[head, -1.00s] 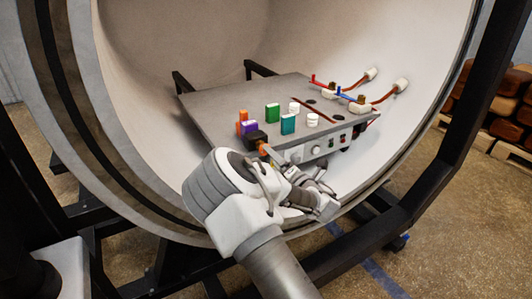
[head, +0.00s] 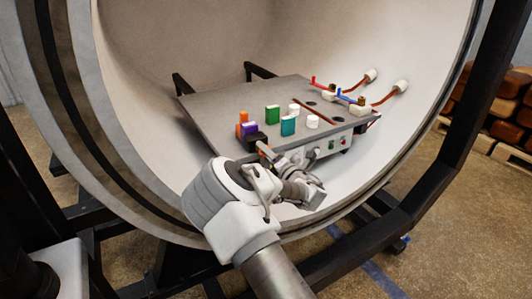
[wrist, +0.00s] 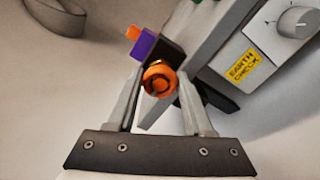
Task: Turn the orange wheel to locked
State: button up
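The orange wheel (wrist: 160,79) is a small round knob with a dark ring, on the front of a black block (wrist: 166,50) at the bench's near left corner. In the wrist view it sits between the ends of my gripper's (wrist: 161,84) two fingers. The fingers are open, one on each side, with a visible gap at the left; contact at the right is hard to tell. In the head view the black block (head: 259,142) shows, but my arm partly covers the wheel. I cannot read any lock marking.
A grey bench (head: 215,100) inside the round chamber (head: 130,130) carries purple (head: 247,129), green (head: 272,113) and teal (head: 288,126) blocks and white cylinders. Red and blue levers stand at the back right. A dial (wrist: 295,20) and yellow label (wrist: 243,68) are right of the wheel.

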grip_shut()
jog(key=shift+m, duration=0.4)
jog(key=m+b, duration=0.1)
jog(key=m, duration=0.3)
jog(key=m+b, duration=0.2)
jog(key=m, duration=0.2)
jog(key=m+b, duration=0.2)
jog(key=m, duration=0.3)
jog(key=shift+m+b, duration=0.55)
jog(key=shift+m, duration=1.45)
